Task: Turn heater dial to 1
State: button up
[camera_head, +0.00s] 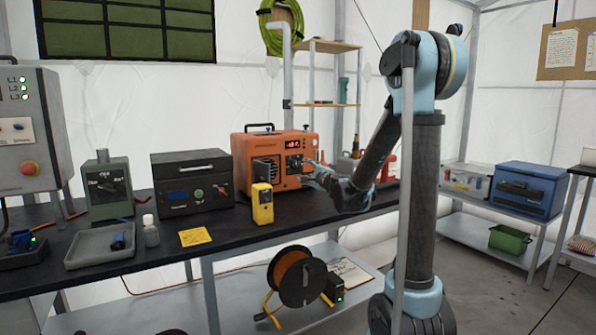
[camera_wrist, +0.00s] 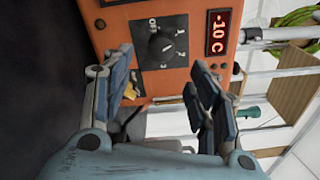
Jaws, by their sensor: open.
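The orange heater (camera_head: 250,148) stands on the black bench with a red lit display and a dark control panel on its front. In the wrist view the heater (camera_wrist: 185,82) appears turned sideways. Which mark the dial points to is too small to tell. The display (camera_wrist: 218,33) reads -10 C. My gripper (camera_wrist: 163,72) is open and empty, with its fingers apart in front of the panel and the dial between and beyond them. In the head view my gripper (camera_head: 312,172) is close to the heater's front right.
A yellow handheld device (camera_head: 263,205) stands just in front of the heater. A black box (camera_head: 190,182) and a green box (camera_head: 107,192) stand to its left.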

aim_at(297, 166)
jog(key=x, duration=0.8)
jog(key=shift+w, duration=0.2)
jog(key=shift+s, duration=0.1)
jog(key=c, duration=1.1)
